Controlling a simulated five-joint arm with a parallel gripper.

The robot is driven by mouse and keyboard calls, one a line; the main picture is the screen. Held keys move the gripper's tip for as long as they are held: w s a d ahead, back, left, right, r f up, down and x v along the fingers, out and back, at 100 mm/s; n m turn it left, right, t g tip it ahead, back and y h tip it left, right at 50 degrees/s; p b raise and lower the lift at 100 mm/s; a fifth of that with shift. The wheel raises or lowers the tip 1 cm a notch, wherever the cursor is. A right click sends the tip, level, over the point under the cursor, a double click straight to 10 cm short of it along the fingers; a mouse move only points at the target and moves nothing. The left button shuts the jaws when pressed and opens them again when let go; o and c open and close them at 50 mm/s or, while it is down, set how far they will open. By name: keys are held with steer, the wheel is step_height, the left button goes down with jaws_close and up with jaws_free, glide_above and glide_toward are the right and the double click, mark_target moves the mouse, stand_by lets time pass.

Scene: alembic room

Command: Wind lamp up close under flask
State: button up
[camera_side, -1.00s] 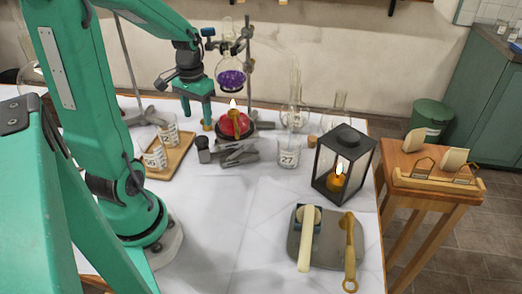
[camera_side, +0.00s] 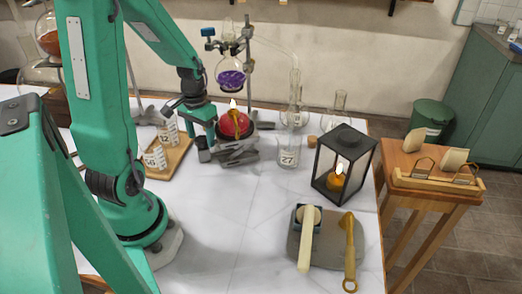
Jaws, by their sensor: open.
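A round glass flask (camera_side: 231,78) with purple liquid hangs clamped on a metal stand at the back of the table. Below it a red lamp (camera_side: 232,125) with a brass part on its front burns with a small flame; a gap shows between the flame and the flask's bottom. The lamp sits on a dark support with crossed grey bars (camera_side: 238,153). My gripper (camera_side: 207,146) is open and points down at the left of the lamp and its support. Its fingertips partly overlap the small dark knob there, so I cannot tell whether they touch it.
A lit lantern (camera_side: 344,165) stands at the right. A beaker marked 27 (camera_side: 289,152) and tall glassware stand right of the lamp. A wooden tray (camera_side: 181,155) with beakers lies at the left. A grey board (camera_side: 329,250) with tools lies in front. The table's middle is clear.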

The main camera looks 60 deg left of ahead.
steer(key=shift+f, duration=0.15)
steer(key=c, duration=1)
steer(key=shift+m, duration=1.1)
steer(key=o, duration=1)
